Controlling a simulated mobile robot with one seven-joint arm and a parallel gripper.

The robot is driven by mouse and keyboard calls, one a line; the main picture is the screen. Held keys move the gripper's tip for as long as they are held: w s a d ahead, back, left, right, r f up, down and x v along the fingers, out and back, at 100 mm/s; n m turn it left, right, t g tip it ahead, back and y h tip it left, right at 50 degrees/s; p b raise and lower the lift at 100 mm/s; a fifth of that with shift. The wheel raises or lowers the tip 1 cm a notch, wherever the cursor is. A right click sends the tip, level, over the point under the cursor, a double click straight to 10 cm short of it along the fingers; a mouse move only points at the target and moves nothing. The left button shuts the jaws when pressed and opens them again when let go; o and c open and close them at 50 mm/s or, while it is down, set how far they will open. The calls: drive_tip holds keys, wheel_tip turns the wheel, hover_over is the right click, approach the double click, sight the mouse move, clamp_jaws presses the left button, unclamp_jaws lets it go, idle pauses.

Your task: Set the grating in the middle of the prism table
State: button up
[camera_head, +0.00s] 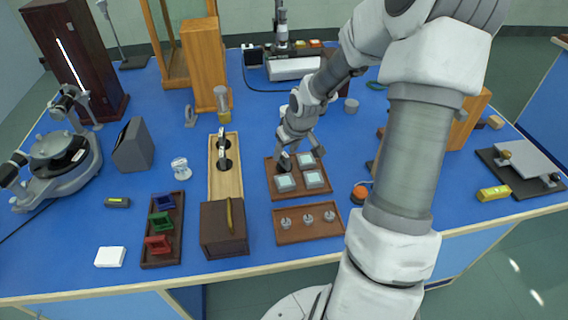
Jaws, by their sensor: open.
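The spectrometer stands at the far left. Its round dark disc (62,157), which looks like the prism table, sits on a grey base with nothing clearly visible on it. A brown wooden tray (272,170) near the middle holds several pale square plates in grey frames. One plate (285,183) is at front left, another (315,179) at front right and one (306,160) at the back right. I cannot tell for sure which piece is the grating. My gripper (301,158) is open over the back of this tray, its fingers apart. It partly hides the tray's back left corner.
A rack (176,253) with blue, green and red holders stands front left, beside a dark wooden box (222,235). A tray (280,238) of small metal parts lies in front. A long wooden board (225,183) and a grey block (133,146) stand between the plates and the spectrometer.

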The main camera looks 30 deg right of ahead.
sight(284, 154)
drive_tip(key=x, duration=0.3)
drive_tip(key=shift+b, duration=0.3)
clamp_jaws()
